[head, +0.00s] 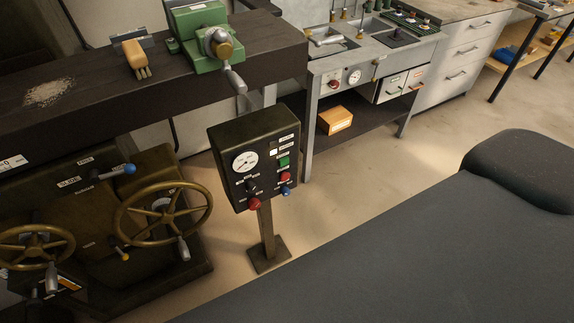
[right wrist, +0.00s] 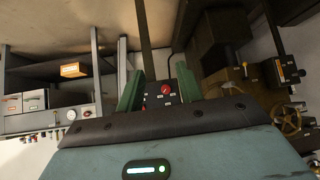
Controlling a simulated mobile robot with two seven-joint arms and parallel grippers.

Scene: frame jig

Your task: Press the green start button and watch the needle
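The control box (head: 253,160) stands upright on a post in the head view. Its front carries a white dial (head: 245,161), whose needle is too small to read surely. Beyond and between the fingers is part of the panel, with a red button (right wrist: 168,87); the green button cannot be made out there. My left gripper is in neither view.
Red knobs (head: 255,203) and a blue knob (head: 285,190) sit low on the panel. Left is a machine with brass handwheels (head: 163,213); above it a dark bench (head: 110,75) holds a green vise (head: 205,35). A grey workbench (head: 330,70) stands behind. Floor right of the post is clear.

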